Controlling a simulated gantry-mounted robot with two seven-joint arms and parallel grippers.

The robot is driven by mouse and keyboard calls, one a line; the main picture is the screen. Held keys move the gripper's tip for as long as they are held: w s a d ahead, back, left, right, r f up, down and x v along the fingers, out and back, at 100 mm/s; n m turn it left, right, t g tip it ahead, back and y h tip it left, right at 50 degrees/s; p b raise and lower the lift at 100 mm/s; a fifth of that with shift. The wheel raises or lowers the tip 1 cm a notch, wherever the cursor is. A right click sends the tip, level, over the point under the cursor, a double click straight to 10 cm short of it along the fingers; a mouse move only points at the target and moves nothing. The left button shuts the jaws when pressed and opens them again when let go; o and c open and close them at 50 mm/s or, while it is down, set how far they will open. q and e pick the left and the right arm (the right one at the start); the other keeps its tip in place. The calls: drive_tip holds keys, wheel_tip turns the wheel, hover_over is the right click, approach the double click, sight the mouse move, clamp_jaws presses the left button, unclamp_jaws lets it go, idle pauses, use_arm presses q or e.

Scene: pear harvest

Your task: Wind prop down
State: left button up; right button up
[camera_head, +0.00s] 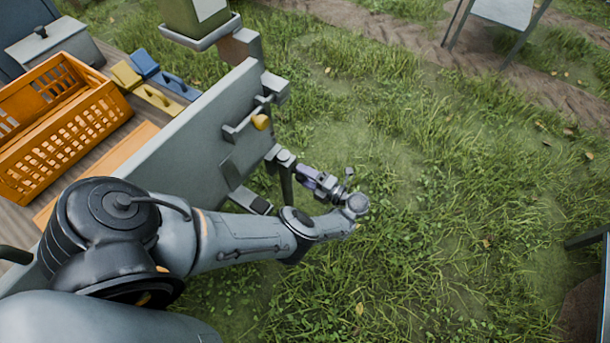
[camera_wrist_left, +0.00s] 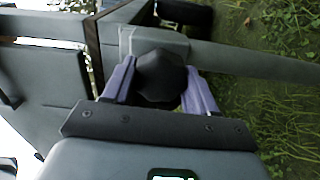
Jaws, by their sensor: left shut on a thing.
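The grey prop (camera_head: 287,188) stands at the right end of the trailer's grey side panel, with a block at its top and a dark leg below that runs down toward the grass. My left gripper (camera_head: 308,174), with purple fingers, reaches it from the right, low beside the panel. In the left wrist view my left gripper (camera_wrist_left: 160,88) is shut on a dark rounded knob (camera_wrist_left: 160,75), with one finger on each side. A grey bar lies just behind the knob. The fingers hide most of the knob in the head view. My right gripper is not in view.
The grey side panel (camera_head: 190,140) stands close to my left arm. An orange crate (camera_head: 95,125), yellow and blue tools and a grey box (camera_head: 55,45) are on the wooden bed. Open grass lies to the right.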

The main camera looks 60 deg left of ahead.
use_arm(q)
drive_tip(key=n, duration=0.3)
drive_tip(key=shift+n, duration=0.4)
drive_tip(key=n+b, duration=0.1)
drive_tip(key=n, duration=0.2)
drive_tip(key=shift+n, duration=0.3)
drive_tip(key=n+b, duration=0.1)
drive_tip(key=n, duration=0.2)
drive_tip(key=shift+f+n, duration=0.15)
drive_tip(key=shift+n, duration=0.25)
drive_tip(key=n+b, duration=0.1)
drive_tip(key=n, duration=0.2)
drive_tip(key=shift+n, duration=0.3)
drive_tip(key=n+b, duration=0.1)
drive_tip(key=n, duration=0.1)
drive_tip(key=shift+n, duration=0.3)
drive_tip(key=n, duration=0.3)
drive_tip(key=shift+s+f+n, duration=0.1)
drive_tip(key=shift+n, duration=0.2)
drive_tip(key=n, duration=0.3)
drive_tip(key=shift+f, duration=0.1)
drive_tip(key=shift+n, duration=1.1)
